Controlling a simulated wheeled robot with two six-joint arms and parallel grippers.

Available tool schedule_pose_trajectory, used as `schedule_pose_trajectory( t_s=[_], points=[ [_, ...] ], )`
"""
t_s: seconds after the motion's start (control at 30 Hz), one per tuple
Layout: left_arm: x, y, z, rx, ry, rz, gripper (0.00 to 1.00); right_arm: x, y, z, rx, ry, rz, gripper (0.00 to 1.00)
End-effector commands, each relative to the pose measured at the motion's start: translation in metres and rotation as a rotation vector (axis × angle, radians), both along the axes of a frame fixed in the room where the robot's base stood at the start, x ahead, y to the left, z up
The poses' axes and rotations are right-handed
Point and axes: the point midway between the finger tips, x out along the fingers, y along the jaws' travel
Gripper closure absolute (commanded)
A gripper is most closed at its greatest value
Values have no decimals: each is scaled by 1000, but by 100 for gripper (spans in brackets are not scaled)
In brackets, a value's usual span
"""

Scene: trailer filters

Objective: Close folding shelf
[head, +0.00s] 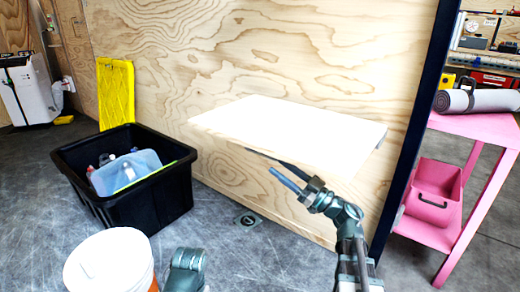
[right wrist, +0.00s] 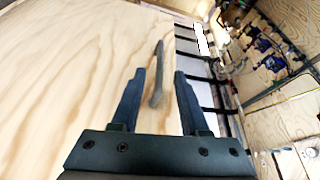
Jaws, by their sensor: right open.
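The folding shelf (head: 290,128) is a pale wooden board that stands out level from the plywood wall in the head view. My right gripper (head: 274,165) is under the shelf, near its front edge. In the right wrist view my right gripper (right wrist: 160,72) is open, with two dark fingers apart. A thin grey bar (right wrist: 158,60) shows between the fingertips against pale wood, and I cannot tell whether they touch it.
A black crate (head: 177,198) with items stands on the floor to the left, with a white bucket (head: 110,262) in front. A yellow panel (head: 116,92) leans behind the crate. A dark post (head: 415,120) and a pink cart (head: 490,130) stand to the right.

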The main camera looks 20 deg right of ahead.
Motion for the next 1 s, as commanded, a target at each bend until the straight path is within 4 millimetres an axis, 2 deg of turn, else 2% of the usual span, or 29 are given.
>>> schedule_pose_trajectory(
  t_s=[0.03, 0.2, 0.4, 0.9, 1.0],
  points=[
    [0, 0, 9, 0, 0, 0, 100, 9, 7, 9, 1, 0, 4, 55],
    [0, 0, 20, 0, 0, 0, 100, 31, 27, 20, 1, -1, 3, 55],
    [0, 0, 28, 0, 0, 0, 100, 49, 43, 28, 1, 0, 1, 55],
    [0, 0, 31, 0, 0, 0, 100, 56, 51, 31, 1, 0, -2, 55],
    [0, 0, 31, 0, 0, 0, 100, 56, 51, 31, 1, 0, -2, 73]
  ],
)
